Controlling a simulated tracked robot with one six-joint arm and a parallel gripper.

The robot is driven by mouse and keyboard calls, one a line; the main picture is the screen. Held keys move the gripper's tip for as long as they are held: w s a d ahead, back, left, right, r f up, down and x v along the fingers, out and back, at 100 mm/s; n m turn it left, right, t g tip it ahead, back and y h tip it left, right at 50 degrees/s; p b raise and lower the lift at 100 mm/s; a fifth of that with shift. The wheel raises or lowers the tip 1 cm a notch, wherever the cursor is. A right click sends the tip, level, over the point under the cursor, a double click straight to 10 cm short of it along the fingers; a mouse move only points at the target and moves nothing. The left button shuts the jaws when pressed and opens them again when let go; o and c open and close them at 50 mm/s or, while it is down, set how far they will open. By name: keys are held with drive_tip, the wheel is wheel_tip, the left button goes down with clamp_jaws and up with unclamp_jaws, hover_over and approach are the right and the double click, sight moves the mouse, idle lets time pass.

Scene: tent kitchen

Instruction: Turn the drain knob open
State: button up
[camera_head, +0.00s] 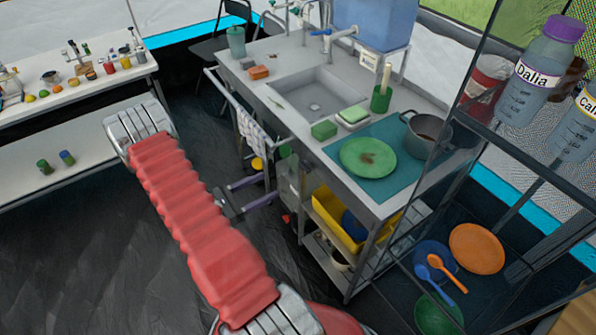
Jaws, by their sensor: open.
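My gripper (270,187) reaches right towards the near left side of the metal sink unit (246,83). Its two dark purple fingers are spread apart, with nothing seen between them. The grey sink basin (315,95) is set in the counter top and looks empty. I cannot pick out the drain knob for sure. A small red part (287,218) shows low beside the unit, just beyond the lower finger, and a yellow round thing (257,163) shows above the upper finger. Either one's link to the drain is unclear. Any contact with the fingers cannot be told.
A striped towel (251,132) hangs on the unit's front rail, above my gripper. A yellow bin (336,222) stands on the shelf below. A green plate (368,158) and a pot (427,132) are on the counter. Dark floor on the left is clear.

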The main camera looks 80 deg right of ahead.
sight(302, 168)
drive_tip(key=shift+s+d+f, duration=0.1)
idle(0.3)
drive_tip(key=x, duration=1.3)
drive_tip(key=shift+s+d, duration=0.2)
drive_tip(key=shift+d, duration=0.1)
drive_tip(key=shift+c, duration=0.2)
